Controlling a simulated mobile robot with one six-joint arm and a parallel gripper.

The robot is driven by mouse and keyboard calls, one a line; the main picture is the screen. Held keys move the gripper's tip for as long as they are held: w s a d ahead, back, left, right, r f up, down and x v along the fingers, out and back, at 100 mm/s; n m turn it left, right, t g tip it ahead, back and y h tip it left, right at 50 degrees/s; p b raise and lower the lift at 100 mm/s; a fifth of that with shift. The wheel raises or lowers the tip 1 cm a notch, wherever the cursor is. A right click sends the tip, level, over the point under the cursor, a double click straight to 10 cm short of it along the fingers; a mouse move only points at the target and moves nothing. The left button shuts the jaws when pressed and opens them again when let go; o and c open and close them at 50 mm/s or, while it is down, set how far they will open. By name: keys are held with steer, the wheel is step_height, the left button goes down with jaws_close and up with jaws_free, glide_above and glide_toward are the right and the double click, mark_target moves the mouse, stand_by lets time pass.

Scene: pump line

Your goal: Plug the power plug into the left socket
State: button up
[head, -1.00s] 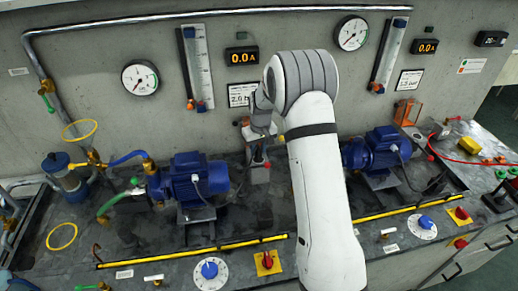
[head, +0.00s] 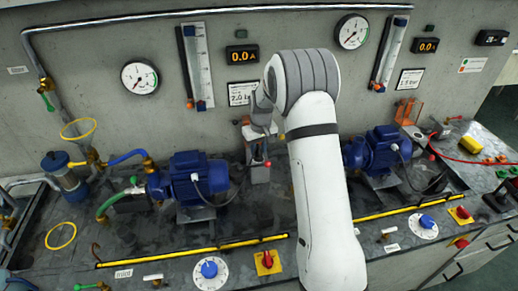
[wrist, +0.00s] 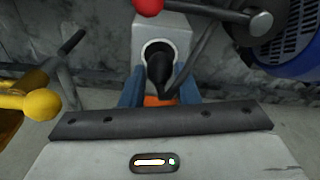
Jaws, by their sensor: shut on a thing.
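In the wrist view, the black power plug (wrist: 160,72) is in line with the round, white-rimmed socket (wrist: 146,50) on a grey box (wrist: 178,28). It covers most of the opening; I cannot tell how deep it sits. A black cable bends up and right from it. My gripper (wrist: 160,96) is shut on the plug, with blue fingers either side and a bit of orange between them. In the head view, my arm partly hides this spot; the grey box (head: 260,174) stands between two blue pumps. The plug is not clear there.
A red-knobbed lever (wrist: 148,6) lies just beyond the box. A blue motor (wrist: 293,45) is close on the right, a yellow knob (wrist: 42,104) on the left. In the head view, the left pump (head: 198,178) and right pump (head: 378,150) flank my arm.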

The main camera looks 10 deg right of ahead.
steer(key=shift+f+b, duration=0.75)
steer(key=shift+f, duration=0.1)
stand_by(1.1)
steer(key=o, duration=1.1)
steer(key=shift+c, duration=0.2)
steer(key=shift+r, duration=0.1)
steer(key=shift+s+d+r+p, duration=0.15)
steer(key=shift+r+p, duration=0.55)
steer(key=shift+r, duration=0.75)
steer(key=shift+s+a+r+p, duration=0.15)
steer(key=shift+r+p, duration=0.5)
steer(key=shift+r, duration=0.8)
steer(key=shift+d, duration=0.1)
steer(key=shift+r, duration=0.1)
step_height(320, 180, up, 8)
steer(key=s+b, duration=0.1)
steer(key=shift+d+f, duration=0.15)
steer(key=shift+f, duration=0.1)
